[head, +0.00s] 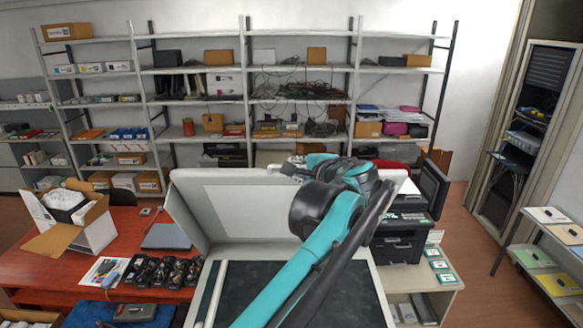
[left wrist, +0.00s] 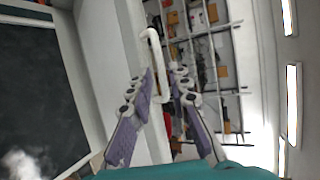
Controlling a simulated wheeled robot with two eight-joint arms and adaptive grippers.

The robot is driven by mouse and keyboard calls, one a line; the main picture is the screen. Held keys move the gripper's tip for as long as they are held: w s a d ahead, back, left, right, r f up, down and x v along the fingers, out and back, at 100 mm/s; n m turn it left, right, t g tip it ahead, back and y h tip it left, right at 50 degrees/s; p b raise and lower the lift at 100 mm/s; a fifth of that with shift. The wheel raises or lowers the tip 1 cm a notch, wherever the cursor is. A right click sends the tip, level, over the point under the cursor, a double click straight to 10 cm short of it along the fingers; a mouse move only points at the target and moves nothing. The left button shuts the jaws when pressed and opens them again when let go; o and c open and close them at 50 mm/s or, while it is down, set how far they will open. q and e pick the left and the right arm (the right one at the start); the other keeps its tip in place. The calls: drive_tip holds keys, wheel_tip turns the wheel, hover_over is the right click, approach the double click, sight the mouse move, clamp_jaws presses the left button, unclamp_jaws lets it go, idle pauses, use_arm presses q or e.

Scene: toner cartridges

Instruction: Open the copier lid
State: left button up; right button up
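The copier's pale lid (head: 188,215) stands raised behind the dark scanner glass (head: 240,285), its inner side facing me. The glass also shows at the left of the left wrist view (left wrist: 45,85). My teal left arm crosses the glass and reaches the lid's top edge. My left gripper (left wrist: 162,88) has purple fingers that stand apart. The lid's white handle (left wrist: 153,50) runs down between or just beyond the fingertips. I cannot tell whether they touch it. In the head view my wrist hides the right part of the lid. My right gripper is not in view.
A red table (head: 55,275) with an open cardboard box (head: 95,235) and several black cartridges (head: 165,272) is at left. A black printer (head: 400,240) stands right of the copier. Shelves (head: 200,70) line the back wall. Open floor (head: 480,290) lies at right.

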use_arm(q)
drive_tip(key=v, duration=0.8)
drive_tip(key=shift+s+a+r, duration=0.1)
drive_tip(key=shift+s, duration=0.05)
